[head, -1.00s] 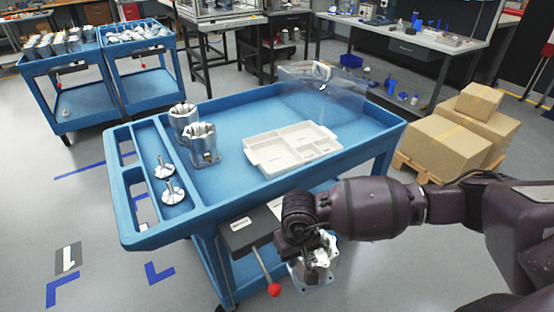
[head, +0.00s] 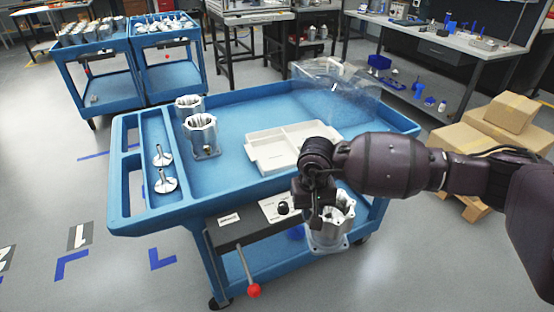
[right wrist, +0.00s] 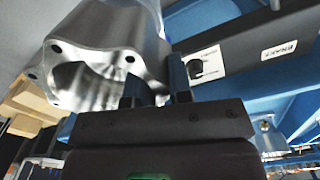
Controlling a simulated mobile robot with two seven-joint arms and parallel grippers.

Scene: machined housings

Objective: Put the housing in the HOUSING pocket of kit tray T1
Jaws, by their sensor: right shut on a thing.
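My right gripper (head: 322,212) is shut on a silver machined housing (head: 336,226). It holds the housing upright in front of the blue cart's near edge, below the cart top. In the right wrist view the fingers (right wrist: 158,88) grip the wall of the housing (right wrist: 105,38), whose bolt holes and hollow end show. The cream kit tray (head: 263,156) lies on the cart top, behind and left of the gripper. The arm covers its right part, and no pocket label is readable. My left gripper is out of view.
Two more housings (head: 201,134) stand on the cart (head: 230,113) left of the tray. Two disc-footed metal parts (head: 165,182) are in the left compartment. A clear cover (head: 340,95) stands behind the tray. A red-knobbed lever (head: 253,290) hangs in front.

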